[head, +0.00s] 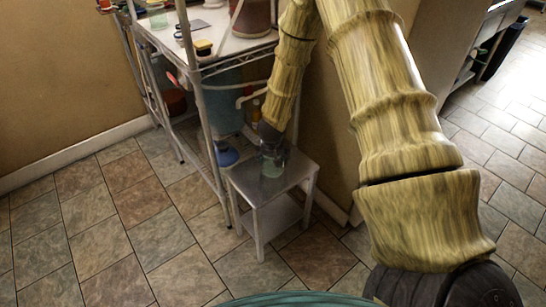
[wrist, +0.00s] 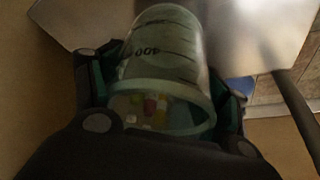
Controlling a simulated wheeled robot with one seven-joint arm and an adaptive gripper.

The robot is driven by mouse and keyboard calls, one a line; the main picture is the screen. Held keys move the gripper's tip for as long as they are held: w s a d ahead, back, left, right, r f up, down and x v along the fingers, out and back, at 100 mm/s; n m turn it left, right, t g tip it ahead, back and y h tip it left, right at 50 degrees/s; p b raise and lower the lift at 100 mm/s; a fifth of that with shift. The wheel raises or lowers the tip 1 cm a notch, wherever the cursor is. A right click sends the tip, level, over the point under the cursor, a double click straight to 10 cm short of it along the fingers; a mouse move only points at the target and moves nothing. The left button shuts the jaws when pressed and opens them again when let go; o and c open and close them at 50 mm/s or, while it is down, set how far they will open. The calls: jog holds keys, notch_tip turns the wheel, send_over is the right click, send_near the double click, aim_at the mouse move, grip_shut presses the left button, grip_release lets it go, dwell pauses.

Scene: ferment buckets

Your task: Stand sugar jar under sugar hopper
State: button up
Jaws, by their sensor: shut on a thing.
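My gripper (head: 270,143) points down over a small grey side table (head: 245,183). It is shut on a clear greenish jar (head: 273,163). In the wrist view the jar (wrist: 160,60) sits between both fingers, with dark measuring marks and "400" on its wall. Small coloured pieces show inside it near the rim. The jar is at the tabletop, but I cannot tell whether it touches. A large blue vessel (head: 222,108) hangs behind the rack post, left of my gripper, with a blue round piece (head: 228,157) below it. I cannot tell for sure whether this vessel is the sugar hopper.
A wire rack (head: 205,120) with a white top stands left of and behind the side table. A pale pipe (head: 248,97) runs close to my gripper. A wall panel (head: 325,110) stands to the right. The tiled floor (head: 110,225) at front left is clear.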

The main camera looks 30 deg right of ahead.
jog(key=shift+r, duration=0.15)
jog(key=o, duration=1.2)
